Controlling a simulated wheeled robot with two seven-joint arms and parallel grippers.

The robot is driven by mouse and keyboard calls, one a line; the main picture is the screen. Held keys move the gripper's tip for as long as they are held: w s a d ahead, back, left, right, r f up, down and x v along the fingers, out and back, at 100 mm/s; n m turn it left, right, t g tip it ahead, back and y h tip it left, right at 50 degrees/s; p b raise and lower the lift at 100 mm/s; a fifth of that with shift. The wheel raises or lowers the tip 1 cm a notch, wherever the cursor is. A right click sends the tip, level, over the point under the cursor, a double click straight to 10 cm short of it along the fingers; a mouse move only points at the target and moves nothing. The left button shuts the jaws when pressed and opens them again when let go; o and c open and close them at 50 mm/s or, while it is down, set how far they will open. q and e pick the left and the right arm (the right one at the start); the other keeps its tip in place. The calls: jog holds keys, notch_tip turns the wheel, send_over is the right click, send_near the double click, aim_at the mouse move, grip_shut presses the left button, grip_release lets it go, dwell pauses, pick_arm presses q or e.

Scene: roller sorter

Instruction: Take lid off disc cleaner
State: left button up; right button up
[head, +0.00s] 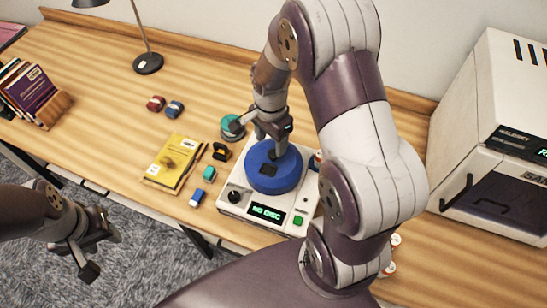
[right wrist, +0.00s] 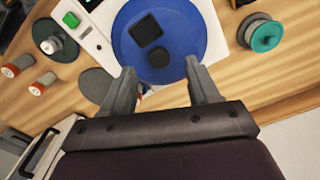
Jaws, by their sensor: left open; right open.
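The disc cleaner (head: 236,209) is a white box on the desk. Its green display (head: 267,213) reads "NO DISC". The round blue lid (head: 291,178) sits on top of it. In the right wrist view the lid (right wrist: 190,25) has a dark round knob (right wrist: 159,59) and a dark square patch (right wrist: 146,30). My right gripper (head: 272,139) is over the lid, open and empty. In the wrist view its fingertips (right wrist: 160,67) are spread on either side of the knob; contact cannot be told. My left gripper (head: 88,243) is open and empty, off the desk's front edge.
Left of the cleaner are a teal spool (head: 232,127), a yellow book (head: 174,162) and several small blocks. A white oven-like box (head: 497,135) stands at the right. A lamp (head: 147,63) and a book rack (head: 52,110) are at the left.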

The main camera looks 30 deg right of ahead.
aim_at(274, 152)
jog(key=shift+d+f+p, duration=0.3)
jog(key=shift+f+p, duration=0.05)
jog(key=shift+f, duration=0.2)
jog(key=shift+d+f+p, duration=0.25)
jog(key=shift+f+p, duration=0.05)
jog(key=shift+f, duration=0.2)
jog(key=f, duration=0.3)
jog(key=shift+s+a+p, duration=0.1)
jog(key=shift+a+p, duration=0.2)
jog(key=shift+p, duration=0.1)
jog(key=shift+a+f, duration=0.1)
jog(key=shift+f, duration=0.3)
jog(key=shift+d, duration=0.3)
jog(key=c, duration=0.9)
pick_arm(q)
notch_tip(274, 152, up, 2)
jog(key=shift+s+d+r, duration=0.1)
pick_arm(e)
jog(key=shift+a, duration=0.15)
grip_shut()
